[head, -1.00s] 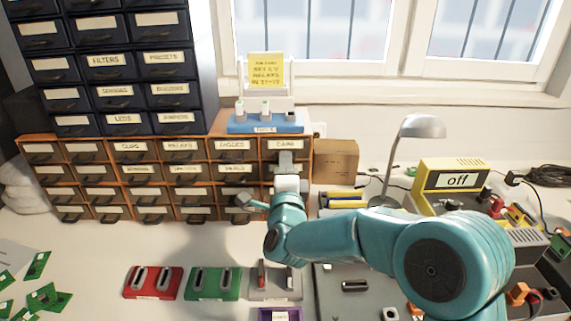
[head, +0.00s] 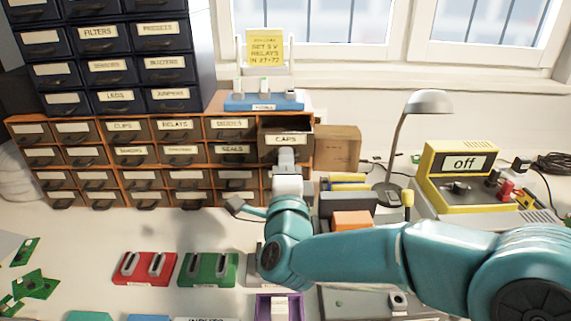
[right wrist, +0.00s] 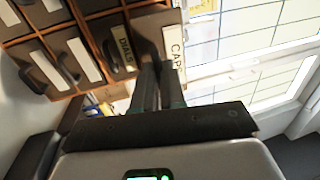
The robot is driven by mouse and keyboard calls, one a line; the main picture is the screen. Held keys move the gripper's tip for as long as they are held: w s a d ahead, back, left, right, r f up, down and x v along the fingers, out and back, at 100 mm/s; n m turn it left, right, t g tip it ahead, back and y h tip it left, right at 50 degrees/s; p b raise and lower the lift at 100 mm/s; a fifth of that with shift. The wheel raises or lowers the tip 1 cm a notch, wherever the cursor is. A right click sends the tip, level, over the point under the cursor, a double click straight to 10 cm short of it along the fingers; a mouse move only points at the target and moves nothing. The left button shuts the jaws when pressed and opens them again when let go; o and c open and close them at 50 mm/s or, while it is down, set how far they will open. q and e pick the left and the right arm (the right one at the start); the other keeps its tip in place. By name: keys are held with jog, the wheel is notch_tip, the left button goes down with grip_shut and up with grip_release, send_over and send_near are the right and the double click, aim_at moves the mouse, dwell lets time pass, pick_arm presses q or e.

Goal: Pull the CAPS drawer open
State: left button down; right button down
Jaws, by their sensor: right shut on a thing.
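The CAPS drawer (head: 286,140) is at the top right of the orange cabinet (head: 108,200). It stands out from the cabinet front, and its dark open inside shows from above. My right gripper (head: 286,158) is in front of it and shut at the drawer's handle, just below the label. In the right wrist view the fingers (right wrist: 158,80) reach the drawer front beside the CAPS label (right wrist: 174,48). The handle itself is hidden by the fingers. My left gripper does not show.
A blue tray (head: 264,102) with a yellow note (head: 265,47) behind it stands on the cabinet. A cardboard box (head: 338,147), a lamp (head: 427,103) and a yellow meter (head: 462,165) stand to the right. Red (head: 145,268) and green (head: 208,268) holders lie in front.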

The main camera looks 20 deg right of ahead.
jog(key=v, duration=0.3)
jog(key=shift+s+r+b, duration=0.2)
jog(key=shift+r+b, duration=0.15)
jog(key=shift+b, duration=0.05)
jog(key=c, duration=1.2)
grip_release()
jog(key=v, duration=1.2)
jog(key=shift+b, duration=0.3)
